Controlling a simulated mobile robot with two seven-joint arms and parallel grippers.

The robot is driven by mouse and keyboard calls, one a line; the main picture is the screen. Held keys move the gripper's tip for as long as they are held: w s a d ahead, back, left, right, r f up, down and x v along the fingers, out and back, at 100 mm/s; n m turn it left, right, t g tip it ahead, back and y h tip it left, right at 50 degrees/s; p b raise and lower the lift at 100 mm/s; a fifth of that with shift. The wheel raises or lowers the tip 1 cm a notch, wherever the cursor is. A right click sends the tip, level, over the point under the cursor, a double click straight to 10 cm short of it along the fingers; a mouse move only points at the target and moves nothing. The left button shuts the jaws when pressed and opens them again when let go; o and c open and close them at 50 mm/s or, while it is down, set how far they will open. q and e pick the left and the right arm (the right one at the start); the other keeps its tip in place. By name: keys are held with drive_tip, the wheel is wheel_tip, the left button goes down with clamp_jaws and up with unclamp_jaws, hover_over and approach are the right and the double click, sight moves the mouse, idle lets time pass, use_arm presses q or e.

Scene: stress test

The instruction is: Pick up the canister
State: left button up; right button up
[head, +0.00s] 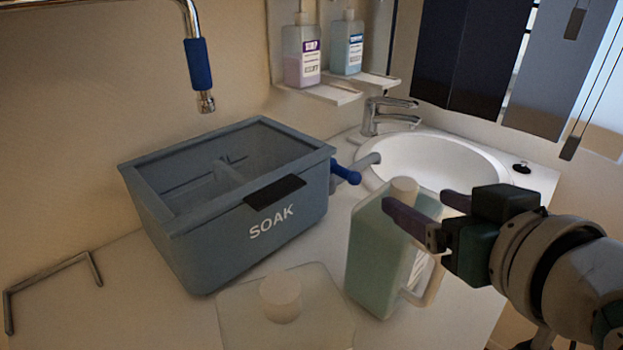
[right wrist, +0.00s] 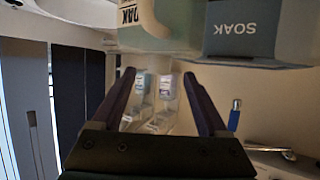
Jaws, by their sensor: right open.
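A translucent green canister (head: 375,255) with a pale cap (head: 404,188) and a side handle stands upright on the counter, right of the middle in the head view. A second, paler translucent canister (head: 250,318) with a whitish cap stands at the front edge of that view. My right gripper (head: 420,203) is open and empty, its fingers near the top of the green canister. My left gripper is not in view.
A grey-blue SOAK tub (head: 190,230) with a blue-handled tap (head: 345,173) stands left of the green canister. A white basin (head: 440,165) with a chrome faucet (head: 385,115) lies behind it. Two soap bottles (head: 301,55) stand on wall shelves. A metal bar handle (head: 50,272) is at left.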

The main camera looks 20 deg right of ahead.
sight(404, 183)
drive_tip(key=x, duration=0.6)
drive_tip(key=shift+w+r, duration=0.1)
drive_tip(key=shift+r, duration=0.3)
clamp_jaws()
idle(0.9)
drive_tip(key=shift+r, duration=0.25)
